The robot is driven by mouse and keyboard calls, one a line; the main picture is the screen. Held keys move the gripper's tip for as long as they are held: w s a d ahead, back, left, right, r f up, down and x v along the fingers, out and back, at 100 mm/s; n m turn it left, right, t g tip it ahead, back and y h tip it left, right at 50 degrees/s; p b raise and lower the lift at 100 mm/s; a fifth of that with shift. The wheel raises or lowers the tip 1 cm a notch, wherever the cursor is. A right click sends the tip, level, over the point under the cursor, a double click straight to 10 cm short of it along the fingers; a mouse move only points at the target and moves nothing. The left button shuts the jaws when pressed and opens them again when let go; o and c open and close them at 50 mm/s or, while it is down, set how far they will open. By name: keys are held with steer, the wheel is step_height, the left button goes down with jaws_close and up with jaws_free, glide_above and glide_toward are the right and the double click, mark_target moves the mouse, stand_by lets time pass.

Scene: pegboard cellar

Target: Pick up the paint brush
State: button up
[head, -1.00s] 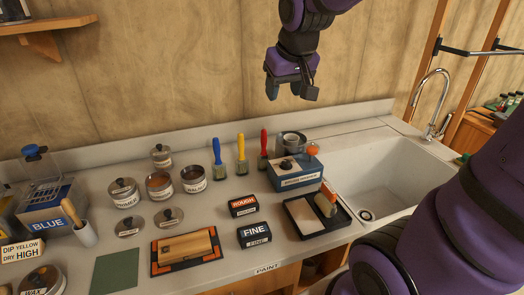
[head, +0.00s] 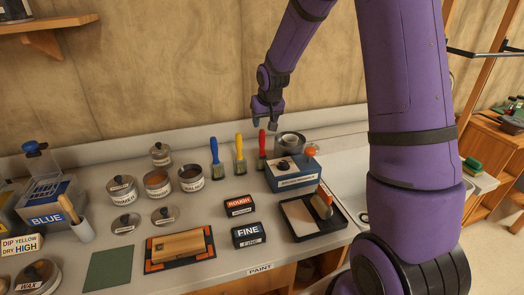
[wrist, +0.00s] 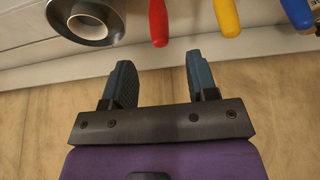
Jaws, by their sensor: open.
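Three paint brushes stand handle-up in a row near the back of the counter, with blue (head: 214,150), yellow (head: 239,146) and red (head: 262,142) handles. In the wrist view the red handle (wrist: 158,22), yellow handle (wrist: 227,16) and blue handle (wrist: 297,12) show at the top edge; the brushes' lower parts are cut off there. My gripper (head: 268,124) hangs above the back of the counter, close to the red brush's top. Its two jaws (wrist: 160,64) are apart with nothing between them.
A grey metal can (head: 290,141) stands right of the red brush, behind a blue-grey box (head: 293,176). Open tins (head: 191,178) stand left of the blue brush. Sandpaper boxes (head: 246,235) and a black paint tray (head: 327,228) lie in front. The wall (head: 180,70) is close behind.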

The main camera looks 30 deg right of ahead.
mark_target(263, 133)
steer(key=x, duration=0.4)
steer(key=shift+s, duration=0.1)
steer(key=shift+s+x, duration=0.15)
steer(key=shift+x, duration=1.2)
steer(key=shift+s+x, duration=0.1)
steer(key=shift+x, duration=1.2)
steer(key=shift+f, duration=0.15)
jaws_close()
